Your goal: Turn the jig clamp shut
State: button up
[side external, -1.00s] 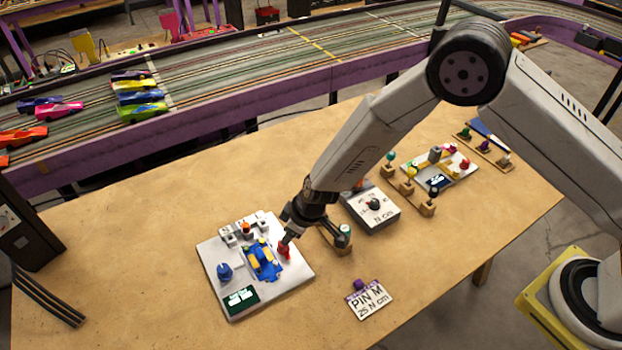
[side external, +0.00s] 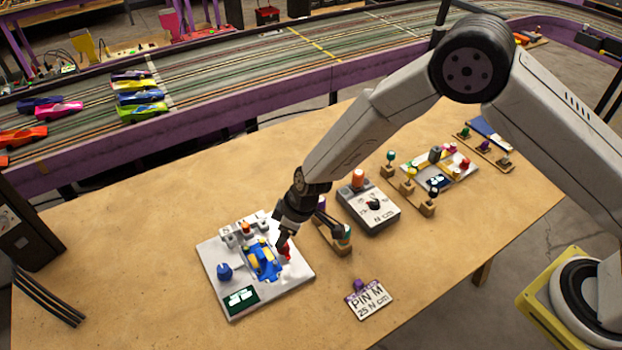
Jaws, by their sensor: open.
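The jig (side external: 290,289) is a pale square plate near the table's front left, with a blue and yellow piece (side external: 263,260) at its middle. A red part (side external: 285,251), which looks like the clamp's handle, is at the plate's right side, partly hidden by my gripper. My gripper (side external: 283,242) points down at the red part with its jaws open. I cannot tell whether the fingers touch it. A blue knob (side external: 224,271) and a dark green display (side external: 242,299) are on the plate's left and front.
A grey box with a dial (side external: 370,208) stands right of the jig. A wooden holder (side external: 335,240) with coloured-top tools is between them. A "PIN M 25 N cm" tag (side external: 369,299) lies in front. Another plate (side external: 440,170) is farther back.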

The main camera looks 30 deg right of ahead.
aim_at(285, 250)
jog(key=shift+w+d+r+n+g+h, duration=0.1)
jog(key=shift+w+r+n+g+h, duration=0.2)
jog(key=shift+n+g+h, duration=0.35)
jog(key=shift+w+a+r+n+g+h, duration=0.15)
jog(key=shift+w+n+h, duration=0.25)
jog(key=shift+n, duration=0.55)
jog(key=shift+w+d+r+n+g+h, duration=0.15)
jog(key=shift+w+r+n+g+h, duration=0.15)
jog(key=shift+n+g+h, duration=0.4)
jog(key=shift+f, duration=0.2)
jog(key=shift+f, duration=3.75)
grip_shut()
